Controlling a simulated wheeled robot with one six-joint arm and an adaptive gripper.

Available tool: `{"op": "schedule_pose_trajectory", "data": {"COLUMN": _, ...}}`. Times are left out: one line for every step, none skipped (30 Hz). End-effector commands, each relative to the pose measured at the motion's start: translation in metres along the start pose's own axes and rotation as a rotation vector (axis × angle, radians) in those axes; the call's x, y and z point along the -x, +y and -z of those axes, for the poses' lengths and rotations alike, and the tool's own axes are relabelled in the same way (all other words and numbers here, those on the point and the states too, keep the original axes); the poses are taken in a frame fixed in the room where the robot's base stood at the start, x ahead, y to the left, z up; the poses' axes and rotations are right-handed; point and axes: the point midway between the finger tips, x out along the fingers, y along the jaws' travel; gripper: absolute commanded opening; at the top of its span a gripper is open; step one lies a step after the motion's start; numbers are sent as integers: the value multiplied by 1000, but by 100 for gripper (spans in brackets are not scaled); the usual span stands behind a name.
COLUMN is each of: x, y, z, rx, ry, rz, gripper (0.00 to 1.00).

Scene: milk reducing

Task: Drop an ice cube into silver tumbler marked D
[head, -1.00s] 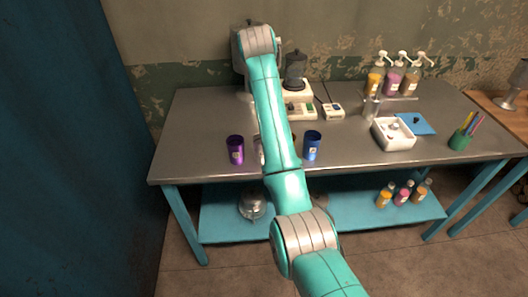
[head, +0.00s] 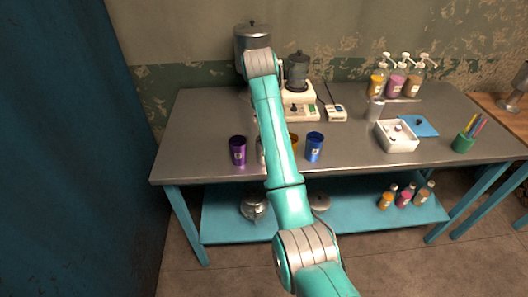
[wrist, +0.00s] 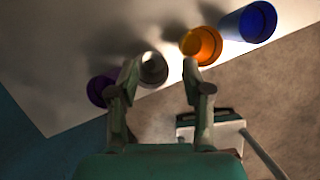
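A silver tumbler (wrist: 154,69) shows in the wrist view between purple and orange tumblers, near the table's front edge. In the head view only a sliver of the silver tumbler (head: 261,150) shows beside my arm; no letter on it is readable. My gripper (wrist: 160,66) is open, its two fingers apart, with the silver tumbler seen between them near the left finger. No ice cube is visible between the fingers. In the head view my gripper is hidden behind my arm. A white box (head: 397,146) stands open at the table's right, with small pieces inside that I cannot identify.
Purple (head: 238,150), orange (head: 294,143) and blue (head: 314,147) tumblers line the front of the metal table (head: 200,120). A blender (head: 298,80), scale (head: 334,113), metal cup (head: 376,109), blue lid (head: 420,126) and pen cup (head: 463,143) stand around.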

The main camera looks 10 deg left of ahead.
Motion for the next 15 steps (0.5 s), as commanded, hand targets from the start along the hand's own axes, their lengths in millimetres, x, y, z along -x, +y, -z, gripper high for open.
{"op": "schedule_pose_trajectory", "data": {"x": 0, "y": 0, "z": 0, "rx": 0, "ry": 0, "rz": 0, "gripper": 49}}
{"op": "schedule_pose_trajectory", "data": {"x": 0, "y": 0, "z": 0, "rx": 0, "ry": 0, "rz": 0, "gripper": 49}}
{"op": "schedule_pose_trajectory", "data": {"x": 0, "y": 0, "z": 0, "rx": 0, "ry": 0, "rz": 0, "gripper": 49}}
{"op": "schedule_pose_trajectory", "data": {"x": 0, "y": 0, "z": 0, "rx": 0, "ry": 0, "rz": 0, "gripper": 49}}
{"op": "schedule_pose_trajectory", "data": {"x": 1, "y": 0, "z": 0, "rx": 0, "ry": -1, "rz": 0, "gripper": 49}}
{"op": "schedule_pose_trajectory", "data": {"x": 3, "y": 0, "z": 0, "rx": 0, "ry": -1, "rz": -1, "gripper": 49}}
{"op": "schedule_pose_trajectory", "data": {"x": 5, "y": 0, "z": -1, "rx": 0, "ry": -2, "rz": -1, "gripper": 49}}
{"op": "schedule_pose_trajectory", "data": {"x": 8, "y": 0, "z": -1, "rx": 0, "ry": -2, "rz": -1, "gripper": 49}}
{"op": "schedule_pose_trajectory", "data": {"x": 13, "y": 0, "z": -1, "rx": 0, "ry": -2, "rz": -1, "gripper": 49}}
{"op": "schedule_pose_trajectory", "data": {"x": 17, "y": 1, "z": -1, "rx": 0, "ry": -2, "rz": -1, "gripper": 49}}
{"op": "schedule_pose_trajectory", "data": {"x": 22, "y": 1, "z": -1, "rx": 0, "ry": -4, "rz": -2, "gripper": 49}}
{"op": "schedule_pose_trajectory", "data": {"x": 28, "y": 1, "z": -1, "rx": 0, "ry": -3, "rz": -2, "gripper": 49}}
{"op": "schedule_pose_trajectory", "data": {"x": 33, "y": 1, "z": -1, "rx": 0, "ry": -3, "rz": -1, "gripper": 49}}
{"op": "schedule_pose_trajectory", "data": {"x": 38, "y": 1, "z": -1, "rx": 0, "ry": -3, "rz": -2, "gripper": 49}}
{"op": "schedule_pose_trajectory", "data": {"x": 44, "y": 1, "z": 0, "rx": 0, "ry": -3, "rz": -1, "gripper": 49}}
